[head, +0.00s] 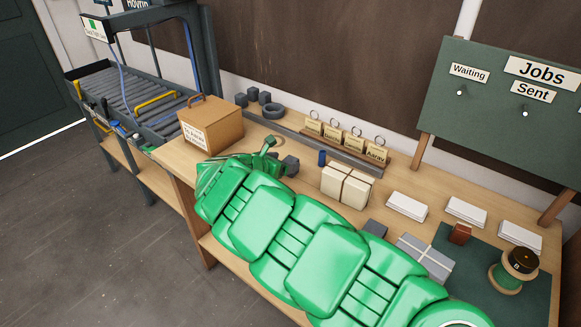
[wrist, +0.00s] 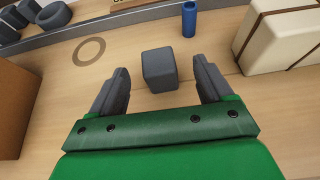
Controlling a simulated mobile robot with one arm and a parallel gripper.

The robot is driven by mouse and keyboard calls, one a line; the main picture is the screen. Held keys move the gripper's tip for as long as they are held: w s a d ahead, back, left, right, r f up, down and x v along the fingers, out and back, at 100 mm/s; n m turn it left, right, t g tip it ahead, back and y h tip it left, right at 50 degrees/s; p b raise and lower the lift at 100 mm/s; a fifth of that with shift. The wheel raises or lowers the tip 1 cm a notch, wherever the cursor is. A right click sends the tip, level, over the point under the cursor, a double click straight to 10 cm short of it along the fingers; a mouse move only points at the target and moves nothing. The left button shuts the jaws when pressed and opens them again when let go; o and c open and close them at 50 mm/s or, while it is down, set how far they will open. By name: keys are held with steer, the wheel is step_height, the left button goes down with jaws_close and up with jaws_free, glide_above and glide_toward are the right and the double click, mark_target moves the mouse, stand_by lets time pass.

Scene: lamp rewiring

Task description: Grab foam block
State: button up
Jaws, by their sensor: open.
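A dark grey cube, which looks like the foam block (wrist: 159,70), sits on the wooden bench in the middle of the wrist view. My gripper (wrist: 161,72) is open, with one dark finger to the left of the block and one to the right. A gap shows on both sides, and the block's near face is a little ahead of the green palm. In the head view a dark grey block (head: 291,164) shows at the end of my green arm, whose links hide part of the bench. My gripper (head: 273,155) is small and partly hidden there.
A blue cylinder (wrist: 189,19) stands beyond the block to the right, and a strapped cream package (wrist: 280,42) is at the right. A flat ring (wrist: 89,51) lies left of the block. A cardboard box (head: 211,124) stands at the bench's left end.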

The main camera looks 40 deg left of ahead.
mark_target(289, 160)
steer(key=shift+x, duration=2.6)
steer(key=shift+a+x, duration=0.2)
steer(key=shift+x, duration=0.65)
steer(key=shift+f, duration=0.1)
steer(key=c, duration=1)
